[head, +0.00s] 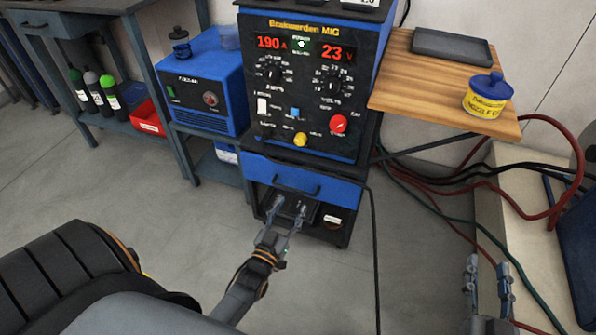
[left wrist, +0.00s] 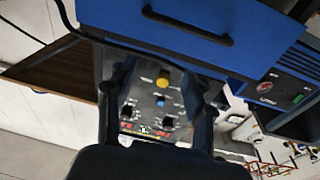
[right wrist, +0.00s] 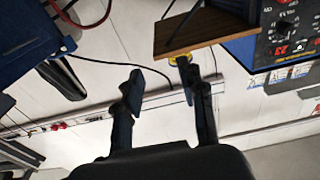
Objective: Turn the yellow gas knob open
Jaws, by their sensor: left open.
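The yellow gas knob (head: 300,139) sits low on the black front panel (head: 345,118) of the welder. It also shows in the left wrist view (left wrist: 162,80), between the fingers but beyond them. My left gripper (head: 289,206) is open and empty, below the knob and in front of the welder's lower part. My right gripper (head: 487,264) is open and empty at the lower right, away from the welder. In the right wrist view its fingers (right wrist: 160,82) are apart.
A red knob (head: 338,124) and a blue button (head: 295,112) are near the yellow knob. A drawer handle (head: 297,186) is below the panel. A wooden shelf (head: 400,85) with a blue-lidded yellow tub (head: 487,96) juts out at right. Red and green hoses run along the right.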

